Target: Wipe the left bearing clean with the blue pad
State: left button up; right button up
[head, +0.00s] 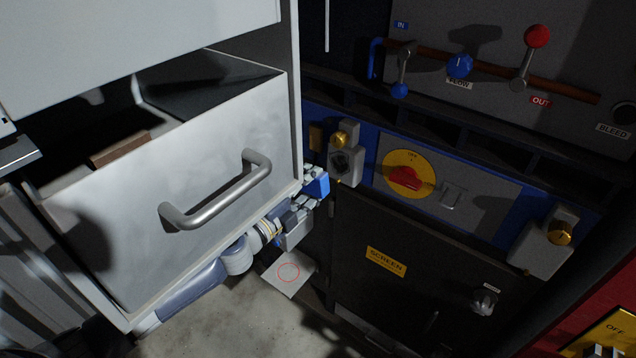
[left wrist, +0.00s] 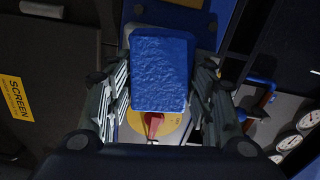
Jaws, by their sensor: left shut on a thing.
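The left bearing (head: 345,163) is a grey block with a brass cap on top, at the left end of the blue panel in the head view. A dark patch shows on its front face. My left gripper (head: 307,194) is shut on the blue pad (head: 318,184), just left of and below this bearing. I cannot tell whether pad and bearing touch. In the left wrist view the blue pad (left wrist: 162,70) sits between the two fingers and hides most of what is behind it. My right gripper is not in view.
An open drawer (head: 130,250) with a bar handle stands above my left arm. Right of the bearing are a yellow dial with red knob (head: 405,177) and a second bearing (head: 540,250). Levers (head: 525,65) stand above. A sheet with a red ring (head: 289,273) lies below.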

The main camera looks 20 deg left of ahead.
aim_at(330, 159)
pick_arm(q)
jog(key=shift+w+a+r+m, duration=0.15)
jog(key=shift+w+a+m, duration=0.15)
jog(key=shift+w+a, duration=0.4)
jog(key=shift+x, duration=2.3)
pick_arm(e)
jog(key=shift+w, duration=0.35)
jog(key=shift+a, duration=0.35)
pick_arm(q)
jog(key=shift+x, duration=0.95)
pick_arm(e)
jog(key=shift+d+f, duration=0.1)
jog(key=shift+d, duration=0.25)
